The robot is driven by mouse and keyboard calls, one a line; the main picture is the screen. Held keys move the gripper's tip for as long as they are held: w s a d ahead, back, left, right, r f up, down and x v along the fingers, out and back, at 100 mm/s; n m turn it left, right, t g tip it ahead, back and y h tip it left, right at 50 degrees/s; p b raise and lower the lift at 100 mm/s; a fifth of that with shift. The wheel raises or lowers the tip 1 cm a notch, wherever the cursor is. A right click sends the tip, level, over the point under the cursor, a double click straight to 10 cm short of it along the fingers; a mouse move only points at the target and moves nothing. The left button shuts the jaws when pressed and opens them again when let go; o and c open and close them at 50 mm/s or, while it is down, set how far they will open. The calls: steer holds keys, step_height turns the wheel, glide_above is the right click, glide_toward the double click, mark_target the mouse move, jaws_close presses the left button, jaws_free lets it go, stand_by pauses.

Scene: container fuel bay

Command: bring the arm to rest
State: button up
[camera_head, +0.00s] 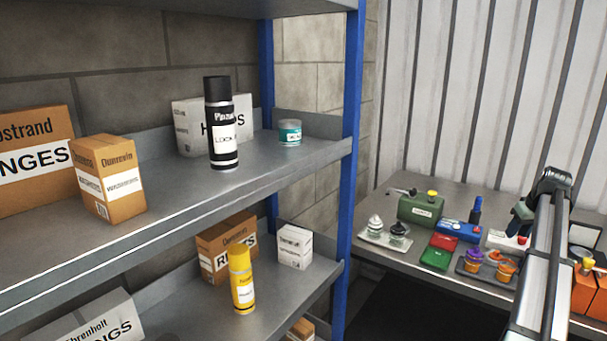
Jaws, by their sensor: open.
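My arm rises along the right side of the picture as a long pale and dark link, over the front of the metal workbench (455,200). At its far end is a dark joint. My gripper (520,222) hangs from it, small and partly hidden behind the link. It is open, and I see nothing held in it. It appears above the bench items, but I cannot tell its exact height.
Beside the gripper are a blue box (458,231), a tray of orange and purple parts (472,272) and orange boxes (588,296). A blue shelf post (352,150) stands left. Shelves hold a black spray can (221,130) and a yellow can (241,282).

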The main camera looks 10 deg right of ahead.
steer(key=s+a+f+g+h, duration=0.25)
steer(key=s+a, duration=0.25)
steer(key=s, duration=0.4)
steer(key=s+a+f+g+h, duration=0.1)
steer(key=s+a+f+g, duration=0.15)
steer(key=s+a, duration=0.4)
steer(key=a+f+n+g+y, duration=0.1)
steer(key=a+f, duration=0.8)
steer(key=f, duration=0.3)
steer(key=a+f+g+y, duration=0.1)
steer(key=a+f, duration=0.7)
steer(key=f, duration=0.4)
steer(key=a+f+n+y, duration=0.1)
steer(key=a+f, duration=0.8)
steer(key=f, duration=0.3)
steer(key=s+a+f+g, duration=0.2)
steer(key=s+a+f, duration=0.8)
steer(key=a+f, duration=0.35)
steer(key=s+a+f+g, duration=0.1)
steer(key=s+a+f, duration=0.3)
steer(key=s, duration=0.3)
steer(key=s+a+f+g+y, duration=0.1)
steer(key=s+a+f, duration=0.2)
steer(key=s+a, duration=0.2)
steer(key=s, duration=0.3)
steer(key=shift+s+a+f, duration=0.15)
steer(key=shift+f, duration=0.25)
